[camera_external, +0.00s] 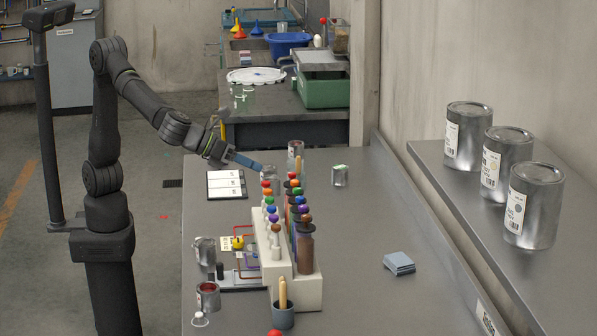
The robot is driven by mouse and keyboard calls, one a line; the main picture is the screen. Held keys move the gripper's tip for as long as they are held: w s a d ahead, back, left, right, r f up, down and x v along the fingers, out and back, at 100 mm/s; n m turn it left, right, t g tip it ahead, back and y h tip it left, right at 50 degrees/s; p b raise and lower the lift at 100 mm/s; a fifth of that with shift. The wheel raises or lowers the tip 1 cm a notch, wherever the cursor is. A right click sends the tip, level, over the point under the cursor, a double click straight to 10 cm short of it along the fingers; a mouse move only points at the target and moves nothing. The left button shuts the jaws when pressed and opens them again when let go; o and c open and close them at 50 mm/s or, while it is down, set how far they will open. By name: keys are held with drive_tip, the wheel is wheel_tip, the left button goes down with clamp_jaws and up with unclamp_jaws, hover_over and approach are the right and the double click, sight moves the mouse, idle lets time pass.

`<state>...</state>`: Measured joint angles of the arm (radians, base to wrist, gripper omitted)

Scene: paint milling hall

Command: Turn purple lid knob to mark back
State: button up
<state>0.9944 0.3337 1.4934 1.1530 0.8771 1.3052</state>
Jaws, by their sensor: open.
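A pale rack (310,290) on the grey bench holds two rows of containers topped with coloured ball knobs. A purple knob (273,218) shows near the front of the left row, and another purple knob (304,209) shows in the right row. The frame does not show which one is the lid knob. Its mark is too small to make out. My gripper (260,167) is open, with its blue fingers reaching down to the right. It is beyond the rack's far end, apart from both purple knobs.
A white-paged board (226,184) lies to the left. Yellow and red valve piping (238,243) sits left of the rack. A blue-grey block stack (399,263) lies right, with clear bench around it.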

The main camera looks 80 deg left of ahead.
drive_tip(key=w+d+r+n+g+h, duration=0.2)
drive_tip(key=w+r+n+g, duration=0.55)
drive_tip(key=n, duration=0.75)
approach(303, 206)
drive_tip(key=w+d+r+v, duration=0.1)
drive_tip(key=w+v, duration=0.1)
drive_tip(key=v, duration=0.9)
drive_tip(key=s+a+r, duration=0.1)
drive_tip(key=a+r, duration=0.1)
drive_tip(key=a, duration=0.4)
drive_tip(key=s+a+r+n, duration=0.1)
drive_tip(key=s+a+r, duration=0.1)
drive_tip(key=a, duration=0.4)
drive_tip(key=shift+s+a+r+n+g+y, duration=0.25)
drive_tip(key=shift+s+r+n+g+y, duration=0.15)
drive_tip(key=shift+r, duration=0.4)
drive_tip(key=shift+w, duration=0.1)
drive_tip(key=w+d+f+n+g+h, duration=0.1)
drive_tip(key=w+d+f+n, duration=0.2)
drive_tip(key=d+f, duration=0.15)
drive_tip(key=w+d+f+n, duration=0.3)
drive_tip(key=d, duration=0.3)
drive_tip(key=shift+h, duration=0.3)
drive_tip(key=x, duration=1.7)
drive_tip(key=shift+s+f, duration=0.25)
drive_tip(key=shift+f, duration=0.15)
